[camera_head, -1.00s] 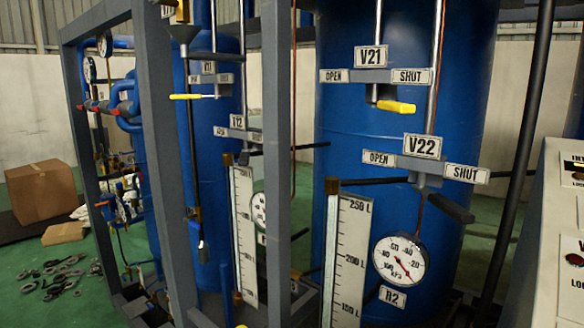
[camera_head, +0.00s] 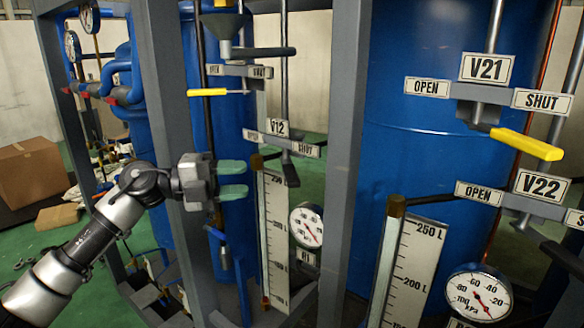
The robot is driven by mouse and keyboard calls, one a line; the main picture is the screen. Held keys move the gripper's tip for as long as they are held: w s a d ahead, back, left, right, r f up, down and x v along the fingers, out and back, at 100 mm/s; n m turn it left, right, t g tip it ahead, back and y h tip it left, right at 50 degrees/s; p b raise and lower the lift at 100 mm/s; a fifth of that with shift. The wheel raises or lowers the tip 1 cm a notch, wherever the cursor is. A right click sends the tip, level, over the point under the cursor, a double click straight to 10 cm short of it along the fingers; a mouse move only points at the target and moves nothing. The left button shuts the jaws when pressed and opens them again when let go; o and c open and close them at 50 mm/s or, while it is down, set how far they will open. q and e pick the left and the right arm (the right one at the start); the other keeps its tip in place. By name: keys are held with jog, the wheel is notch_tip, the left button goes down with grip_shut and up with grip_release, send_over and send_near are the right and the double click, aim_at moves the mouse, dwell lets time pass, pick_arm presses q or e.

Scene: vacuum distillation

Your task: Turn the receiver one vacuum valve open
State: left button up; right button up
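The first receiver (camera_head: 213,130), a blue tank, stands left of centre behind a grey frame post. In front of it are two labelled valves. My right gripper is not in view.
Grey frame posts (camera_head: 347,150) stand between and beside the tanks. Scales and a round gauge (camera_head: 306,225) sit below V12. At right are V21 (camera_head: 486,68) with a yellow handle (camera_head: 527,143), and V22 (camera_head: 540,186).

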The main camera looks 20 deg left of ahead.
aim_at(285, 175)
pick_arm(q)
jog(key=p+x, duration=0.4)
jog(key=x, duration=0.5)
jog(key=shift+w+d, duration=0.1)
jog(key=shift+w, duration=0.2)
jog(key=shift+w+d+f, duration=0.15)
jog(key=shift+w+d, duration=0.1)
jog(key=shift+d, duration=0.1)
jog(key=c, duration=0.7)
grip_shut()
